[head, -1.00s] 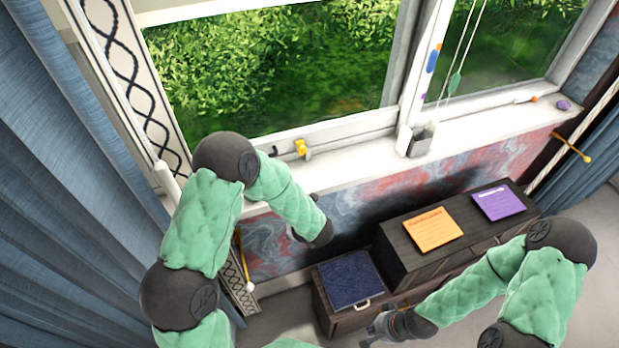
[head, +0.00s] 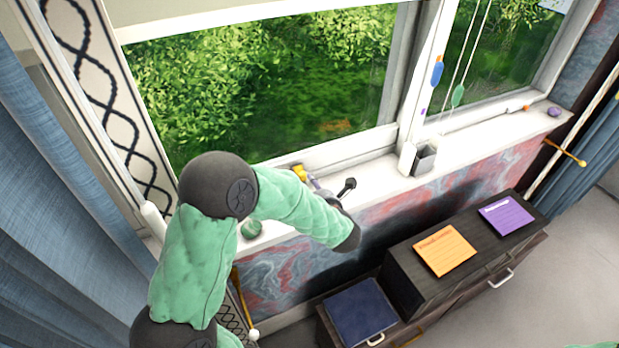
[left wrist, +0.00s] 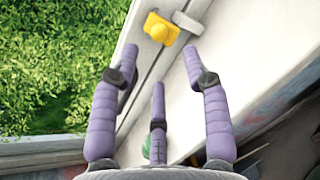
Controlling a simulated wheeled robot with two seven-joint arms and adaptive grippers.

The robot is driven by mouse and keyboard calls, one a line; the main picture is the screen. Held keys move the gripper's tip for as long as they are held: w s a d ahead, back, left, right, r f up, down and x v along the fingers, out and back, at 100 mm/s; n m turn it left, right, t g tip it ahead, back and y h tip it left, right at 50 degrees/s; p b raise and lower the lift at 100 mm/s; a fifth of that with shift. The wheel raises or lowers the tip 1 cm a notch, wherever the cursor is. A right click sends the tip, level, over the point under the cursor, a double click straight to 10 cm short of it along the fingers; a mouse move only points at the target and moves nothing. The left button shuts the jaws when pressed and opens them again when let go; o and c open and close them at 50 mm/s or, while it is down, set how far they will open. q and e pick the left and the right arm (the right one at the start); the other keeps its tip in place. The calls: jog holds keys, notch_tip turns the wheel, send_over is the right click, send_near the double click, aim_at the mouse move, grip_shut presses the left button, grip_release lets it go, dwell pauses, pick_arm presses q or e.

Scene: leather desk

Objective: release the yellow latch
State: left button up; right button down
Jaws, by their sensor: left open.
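The yellow latch (head: 299,172) sits on the lower rail of the window, just above the sill. In the left wrist view the yellow latch (left wrist: 160,28) shows whole, beyond the fingertips, with a pale catch piece to its right. My left gripper (head: 330,183) is at the sill, close to the latch. Its purple fingers (left wrist: 158,66) are spread open and empty, pointing at the latch with a gap left before it. My right gripper is out of the head view.
A green round object (head: 251,229) lies on the sill near my left arm. A grey cup (head: 424,160) stands on the sill to the right. Below are a dark cabinet (head: 405,275) with orange and purple notes, and a blue-topped box (head: 360,312). The sill between latch and cup is mostly clear.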

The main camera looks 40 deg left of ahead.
aim_at(303, 176)
pick_arm(q)
jog(key=b+x, duration=0.1)
jog(key=x, duration=0.7)
jog(key=shift+w+a+f+b, duration=0.1)
jog(key=shift+a+f+b, duration=0.05)
jog(key=shift+a+b, duration=0.2)
jog(key=c, duration=0.8)
